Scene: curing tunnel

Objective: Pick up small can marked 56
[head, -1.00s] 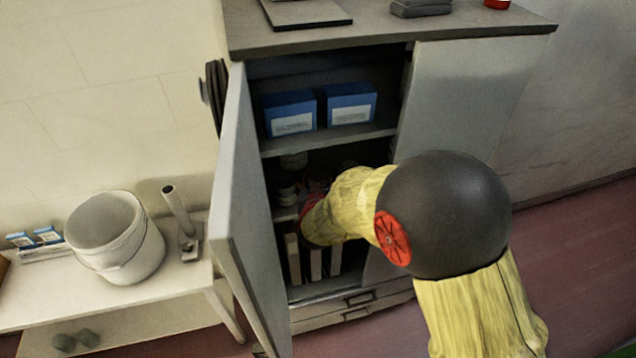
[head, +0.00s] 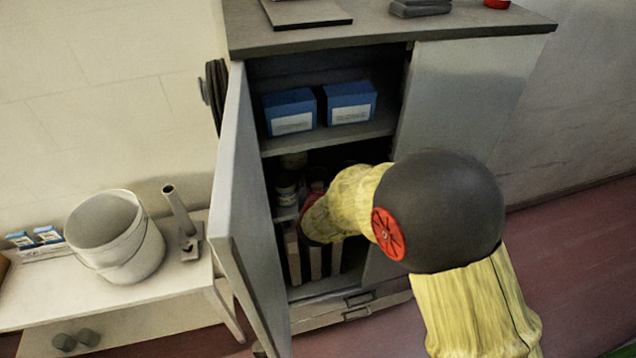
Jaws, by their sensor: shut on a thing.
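My gripper (head: 315,190) is inside the open cabinet, at the middle shelf, and mostly hidden behind my own yellow-sleeved wrist and the shade. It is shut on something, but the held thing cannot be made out. No number 56 can be read on anything.
The cabinet door (head: 243,210) stands open at the left, close to my arm. Two blue boxes (head: 290,111) (head: 349,102) sit on the shelf above. Upright files (head: 293,255) stand below. A white bucket (head: 115,237) is on the side table at left.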

